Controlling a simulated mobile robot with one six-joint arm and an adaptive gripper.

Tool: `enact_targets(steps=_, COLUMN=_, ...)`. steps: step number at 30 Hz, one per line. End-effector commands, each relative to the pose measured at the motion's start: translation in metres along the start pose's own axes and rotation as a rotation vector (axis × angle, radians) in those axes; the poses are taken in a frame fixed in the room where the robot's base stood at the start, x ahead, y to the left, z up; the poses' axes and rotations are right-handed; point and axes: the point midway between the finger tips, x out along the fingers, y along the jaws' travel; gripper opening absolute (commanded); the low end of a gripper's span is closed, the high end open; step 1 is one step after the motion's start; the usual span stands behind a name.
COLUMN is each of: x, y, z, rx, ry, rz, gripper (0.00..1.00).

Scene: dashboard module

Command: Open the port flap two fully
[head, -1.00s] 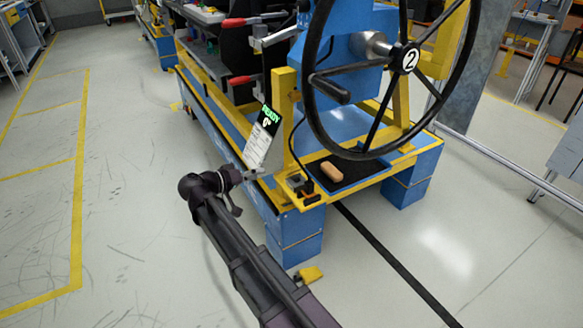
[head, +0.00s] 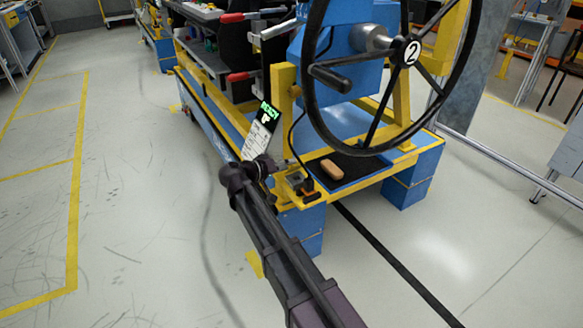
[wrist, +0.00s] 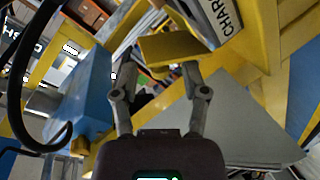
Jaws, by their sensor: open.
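My gripper (wrist: 155,80) is open, with its two grey fingers apart in the wrist view. A yellow plate (wrist: 172,47) lies just beyond the fingertips, beside a white label reading "CHAR" (wrist: 222,18). It may be the port flap, but I cannot tell which flap it is or whether the fingers touch it. In the head view my gripper (head: 268,166) is at the near left corner of the yellow-framed module (head: 350,187), beside a display sign (head: 262,135). No flap is clearly visible in that view.
A black steering wheel marked 2 (head: 411,52) rises above the module. A tan block (head: 327,169) lies on the dark mat behind a small black and orange fitting (head: 309,187). The floor (head: 140,220) to the left is clear.

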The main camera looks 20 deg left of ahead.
Motion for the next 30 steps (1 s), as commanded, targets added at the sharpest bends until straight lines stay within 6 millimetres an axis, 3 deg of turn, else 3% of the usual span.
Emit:
enact_targets(steps=6, x=0.014, y=0.000, z=0.000, rx=0.000, ry=-0.001, rz=0.000, gripper=0.58)
enact_targets(steps=16, x=0.015, y=0.000, z=0.000, rx=0.000, ry=0.000, rz=-0.001, gripper=0.58)
enact_targets(steps=17, x=0.015, y=0.000, z=0.000, rx=0.000, ry=0.000, rz=-0.001, gripper=0.55)
enact_targets(steps=21, x=0.015, y=0.000, z=0.000, rx=0.000, ry=0.001, rz=-0.001, gripper=0.13)
enact_targets(steps=23, x=0.015, y=0.000, z=0.000, rx=0.000, ry=0.001, rz=-0.001, gripper=0.00)
enact_targets(steps=30, x=0.014, y=-0.001, z=-0.001, rx=-0.006, ry=-0.001, rz=0.000, gripper=0.00)
